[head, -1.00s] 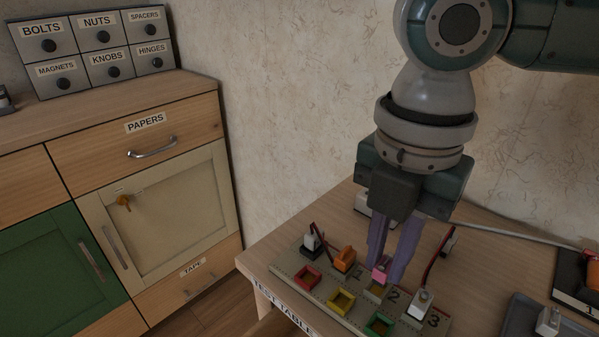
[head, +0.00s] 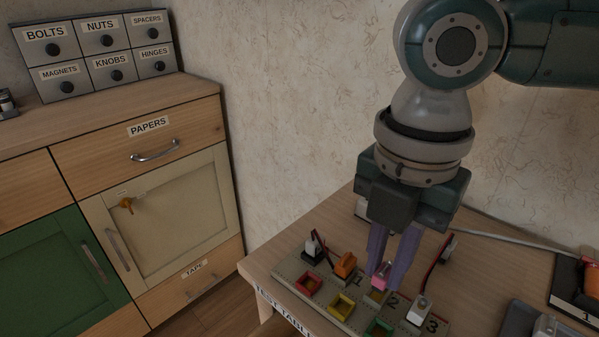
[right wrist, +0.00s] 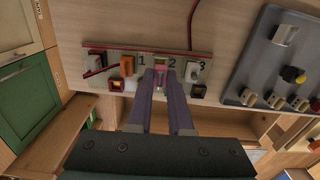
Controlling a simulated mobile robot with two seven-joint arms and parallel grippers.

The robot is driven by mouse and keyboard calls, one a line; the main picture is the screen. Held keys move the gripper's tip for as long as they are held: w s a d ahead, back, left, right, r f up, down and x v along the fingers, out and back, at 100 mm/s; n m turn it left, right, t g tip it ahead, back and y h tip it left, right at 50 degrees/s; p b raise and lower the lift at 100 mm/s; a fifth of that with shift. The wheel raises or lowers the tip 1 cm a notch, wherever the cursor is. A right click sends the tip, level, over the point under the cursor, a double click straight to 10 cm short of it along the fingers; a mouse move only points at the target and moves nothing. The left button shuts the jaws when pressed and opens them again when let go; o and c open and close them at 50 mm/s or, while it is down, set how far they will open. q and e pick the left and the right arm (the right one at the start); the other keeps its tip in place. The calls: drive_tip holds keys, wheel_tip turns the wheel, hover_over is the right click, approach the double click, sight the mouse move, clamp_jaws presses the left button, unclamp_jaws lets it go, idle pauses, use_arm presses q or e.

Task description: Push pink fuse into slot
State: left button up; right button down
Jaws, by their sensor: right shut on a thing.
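The pink fuse (head: 380,275) is between the purple fingers of my right gripper (head: 382,276), which is shut on it. In the head view the fuse is at the number 2 place on the grey fuse board (head: 291,266), between the orange fuse and the white fuse. The fingers hide part of the pink fuse, and I cannot tell how deep it sits. The right wrist view also shows the pink fuse (right wrist: 160,66) between the fingertips (right wrist: 161,76). My left gripper is not in view.
The orange fuse (head: 345,264) and a white fuse (head: 420,309) stand close beside the fingers. Red (head: 310,286), yellow (head: 341,305) and green (head: 377,329) sockets line the front. A grey tray (right wrist: 262,62) with several parts lies to the right.

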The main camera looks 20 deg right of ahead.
sight(386, 267)
drive_tip(key=shift+f+b, duration=0.45)
drive_tip(key=shift+f, duration=0.45)
drive_tip(key=c, duration=0.8)
unclamp_jaws()
drive_tip(key=shift+o, duration=0.2)
drive_tip(key=shift+r, duration=0.1)
drive_tip(key=shift+r+p, duration=0.65)
drive_tip(key=shift+p, duration=0.25)
wheel_tip(386, 267, up, 4)
drive_tip(key=p, duration=0.4)
drive_tip(key=shift+f+p, duration=0.2)
drive_tip(key=shift+p, duration=0.1)
